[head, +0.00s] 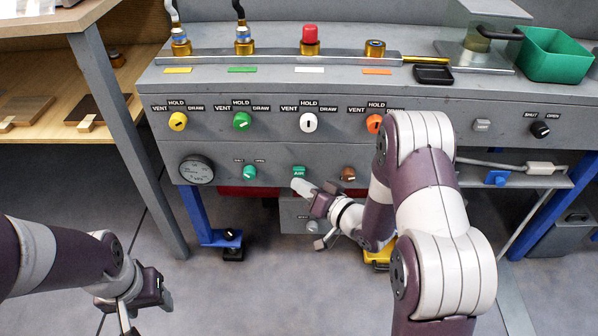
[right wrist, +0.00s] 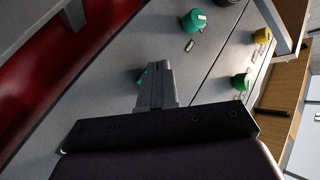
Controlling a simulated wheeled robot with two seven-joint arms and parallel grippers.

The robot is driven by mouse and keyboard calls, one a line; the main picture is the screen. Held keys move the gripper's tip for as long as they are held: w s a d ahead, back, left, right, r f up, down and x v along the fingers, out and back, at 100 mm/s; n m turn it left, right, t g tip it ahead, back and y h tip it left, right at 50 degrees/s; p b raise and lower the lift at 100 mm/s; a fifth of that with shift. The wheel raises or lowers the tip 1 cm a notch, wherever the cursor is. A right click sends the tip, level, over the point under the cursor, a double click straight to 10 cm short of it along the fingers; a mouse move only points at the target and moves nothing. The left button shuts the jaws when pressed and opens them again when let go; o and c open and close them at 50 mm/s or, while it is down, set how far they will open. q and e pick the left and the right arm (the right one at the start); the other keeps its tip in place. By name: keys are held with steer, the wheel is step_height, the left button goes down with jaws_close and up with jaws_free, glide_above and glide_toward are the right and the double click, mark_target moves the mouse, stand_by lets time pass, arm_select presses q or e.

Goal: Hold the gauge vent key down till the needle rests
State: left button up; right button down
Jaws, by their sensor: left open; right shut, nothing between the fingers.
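A small green key (head: 299,170) with lettering sits on the lower front panel. My right gripper (head: 298,185) is shut and empty, its fingertips just below and at the key in the head view. My left gripper (head: 146,304) is open and empty, low at the left, well away from the panel.
A green knob (head: 249,172) and a brown knob (head: 348,174) flank the key. Yellow (head: 178,121), green (head: 242,121), white (head: 308,122) and orange (head: 374,123) knobs line the panel above. A wooden shelf (head: 45,105) and grey table leg (head: 125,140) stand left.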

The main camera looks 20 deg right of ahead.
steer(key=shift+s+a+p, duration=0.2)
steer(key=shift+s+a, duration=0.05)
steer(key=shift+s, duration=0.55)
steer(key=shift+s+a+p, duration=0.15)
steer(key=shift+s+a, duration=0.05)
steer(key=shift+s, duration=0.6)
steer(key=shift+s+a+p, duration=0.2)
steer(key=shift+s+a, duration=0.05)
steer(key=shift+s, duration=0.55)
